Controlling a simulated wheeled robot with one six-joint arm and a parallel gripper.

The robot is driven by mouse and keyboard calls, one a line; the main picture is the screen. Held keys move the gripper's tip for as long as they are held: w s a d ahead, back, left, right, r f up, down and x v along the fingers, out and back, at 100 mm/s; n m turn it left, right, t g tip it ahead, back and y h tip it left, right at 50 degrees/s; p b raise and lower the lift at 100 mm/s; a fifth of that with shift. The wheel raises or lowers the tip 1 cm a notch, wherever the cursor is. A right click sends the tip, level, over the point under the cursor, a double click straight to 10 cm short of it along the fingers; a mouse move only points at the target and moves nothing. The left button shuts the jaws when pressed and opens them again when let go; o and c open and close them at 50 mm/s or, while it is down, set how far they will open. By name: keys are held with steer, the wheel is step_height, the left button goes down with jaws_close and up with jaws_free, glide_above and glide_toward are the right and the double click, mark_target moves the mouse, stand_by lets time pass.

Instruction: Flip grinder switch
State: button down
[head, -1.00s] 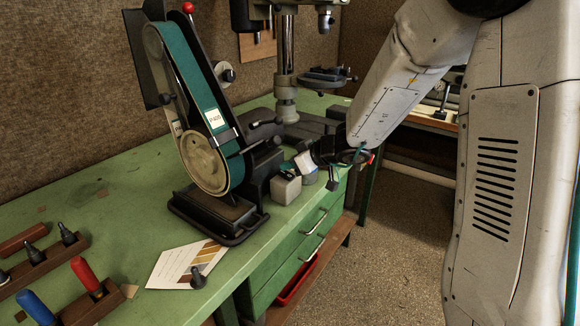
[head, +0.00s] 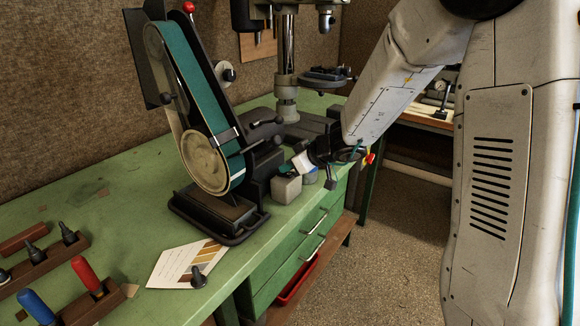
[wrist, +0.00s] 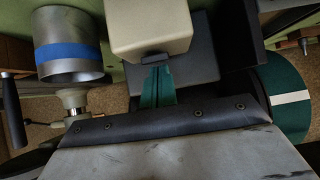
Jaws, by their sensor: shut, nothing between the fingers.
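The belt grinder (head: 192,105) stands on the bench, with a green belt on a tilted frame. A small pale grey box (head: 286,190) sits at its right side; it fills the upper middle of the wrist view (wrist: 150,25). A dark switch-like piece (wrist: 168,58) shows at the box's lower edge. My gripper (head: 287,171) is at the top of the box in the head view. In the wrist view its teal fingers (wrist: 157,75) are shut and empty, their tips right at the dark piece. I cannot tell whether they touch it, nor the switch's position.
A metal cylinder with a blue band (wrist: 70,50) stands close beside the box. A drill press (head: 287,75) stands behind. A paper card (head: 188,264) and tool racks (head: 40,260) lie at the front left. Green drawers (head: 300,243) are below the bench edge.

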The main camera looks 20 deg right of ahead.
steer(key=shift+w+a+r, duration=0.2)
steer(key=shift+w+a, duration=0.2)
steer(key=shift+w, duration=0.1)
steer(key=shift+r, duration=0.2)
steer(key=r, duration=0.4)
steer(key=shift+w+a, duration=0.3)
steer(key=shift+w, duration=0.05)
steer(key=s+d+r, duration=0.3)
steer(key=s+r, duration=0.1)
steer(key=r, duration=0.4)
steer(key=shift+s+d, duration=0.2)
steer(key=shift+s, duration=0.1)
